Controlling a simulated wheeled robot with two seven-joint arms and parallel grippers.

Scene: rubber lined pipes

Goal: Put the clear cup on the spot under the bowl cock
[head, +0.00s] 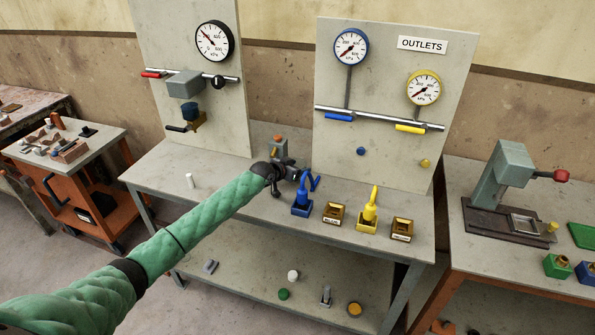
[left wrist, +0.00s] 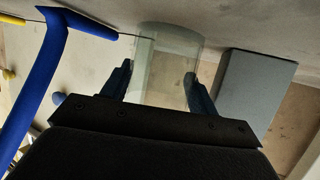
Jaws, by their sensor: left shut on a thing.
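In the left wrist view my left gripper (left wrist: 156,88) is shut on the clear cup (left wrist: 166,50), with one dark finger on each side of its see-through wall. In the head view my left gripper (head: 288,171) is over the bench by the gap between the two panels; the cup cannot be made out there. The bowl (head: 188,109), with a brass cock (head: 196,121) below it, hangs on the left panel, to the left of and above my gripper. The spot under the cock cannot be made out. My right gripper is not in view.
A grey block with an orange top (head: 279,148) stands close behind my left gripper. The blue hand pump (head: 302,207) is just right of it, then a brass box (head: 335,214) and yellow pump (head: 368,221).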

